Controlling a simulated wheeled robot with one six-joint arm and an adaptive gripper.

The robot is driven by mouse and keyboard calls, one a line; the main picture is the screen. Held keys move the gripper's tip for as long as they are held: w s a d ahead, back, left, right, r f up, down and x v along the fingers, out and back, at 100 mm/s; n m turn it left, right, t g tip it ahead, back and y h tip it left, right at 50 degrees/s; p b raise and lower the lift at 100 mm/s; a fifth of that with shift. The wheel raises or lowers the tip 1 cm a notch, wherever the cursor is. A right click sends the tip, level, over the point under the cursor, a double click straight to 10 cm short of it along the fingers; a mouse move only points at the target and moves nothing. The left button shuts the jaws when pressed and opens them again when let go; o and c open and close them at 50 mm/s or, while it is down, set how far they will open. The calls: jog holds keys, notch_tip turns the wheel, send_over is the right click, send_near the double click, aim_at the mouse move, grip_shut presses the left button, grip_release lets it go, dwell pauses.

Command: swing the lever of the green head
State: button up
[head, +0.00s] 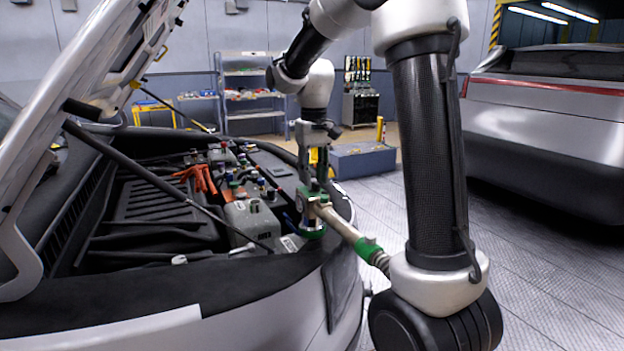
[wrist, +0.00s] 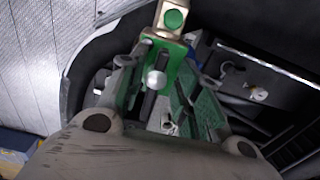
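The green head (head: 312,232) sits at the front right corner of the open engine bay, with a pale hose running from it to the right. In the wrist view the green head (wrist: 182,72) lies between my fingers, below a tan block with a green round cap (wrist: 174,19). A dark lever with a silver round knob (wrist: 157,80) shows in the middle. My gripper (head: 315,180) points down just above the head. In the wrist view my gripper (wrist: 164,80) has its fingers apart on either side of the lever. Whether a finger touches it I cannot tell.
The hose has a green collar (head: 368,247) and passes beside my arm. A raised hood (head: 75,90) with a prop rod (head: 160,183) stands at the left. Orange cables (head: 196,178) lie in the bay. A blue-grey box (head: 362,160) stands behind; another car (head: 560,125) is at the right.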

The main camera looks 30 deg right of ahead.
jog(key=shift+f, duration=0.8)
grip_shut()
